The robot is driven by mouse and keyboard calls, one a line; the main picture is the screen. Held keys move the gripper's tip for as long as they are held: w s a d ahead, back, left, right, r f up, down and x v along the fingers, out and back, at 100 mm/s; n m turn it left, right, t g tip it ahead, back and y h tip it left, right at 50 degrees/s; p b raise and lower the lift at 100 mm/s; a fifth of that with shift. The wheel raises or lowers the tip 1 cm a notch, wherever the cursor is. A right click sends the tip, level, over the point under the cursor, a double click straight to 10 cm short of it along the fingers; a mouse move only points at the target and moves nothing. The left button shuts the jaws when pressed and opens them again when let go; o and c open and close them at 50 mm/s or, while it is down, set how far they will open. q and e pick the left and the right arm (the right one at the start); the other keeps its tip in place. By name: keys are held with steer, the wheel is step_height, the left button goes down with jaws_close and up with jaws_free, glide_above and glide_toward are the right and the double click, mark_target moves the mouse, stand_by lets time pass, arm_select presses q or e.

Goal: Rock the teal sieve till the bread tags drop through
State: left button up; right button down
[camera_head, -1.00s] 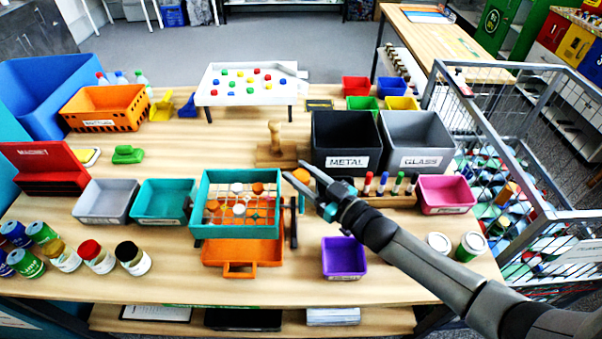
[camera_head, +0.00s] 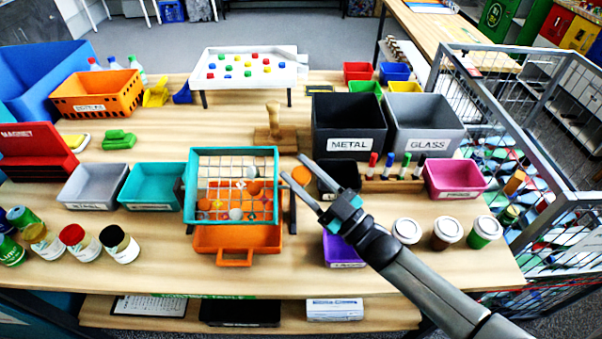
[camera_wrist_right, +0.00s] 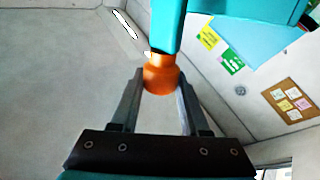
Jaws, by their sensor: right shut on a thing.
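The teal sieve (camera_head: 190,190) stands on the table left of my right gripper, its wire grid showing. Several orange and pale round pieces (camera_head: 254,188) lie in it, mostly toward its right and front; I cannot tell which are bread tags. An orange tray (camera_head: 237,257) is below the sieve, and its visible front part looks empty; the rest is hidden. My right gripper (camera_head: 294,168) is shut on the sieve's orange knob (camera_head: 302,175). In the right wrist view the knob (camera_wrist_right: 160,76) sits between the fingers, below a teal part. My left gripper is not in view.
Grey (camera_head: 93,188) and teal (camera_head: 152,187) bins stand left of the sieve. A purple bin (camera_head: 342,251) is under my right arm. Black (camera_head: 347,140) and grey (camera_head: 425,140) bins stand behind it. A wooden block with a knob (camera_head: 273,130) stands behind the sieve.

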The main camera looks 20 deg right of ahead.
steer(key=shift+s+a+f+n+y+b, duration=0.1)
steer(key=shift+s+f+n+y+b, duration=0.25)
steer(key=shift+s+n+b, duration=0.25)
steer(key=shift+w, duration=0.1)
steer(key=shift+c, duration=2)
jaws_free()
steer(key=b+v, duration=0.2)
steer(key=v, duration=1.3)
steer(key=shift+f+b, duration=0.15)
steer(key=shift+b, duration=0.15)
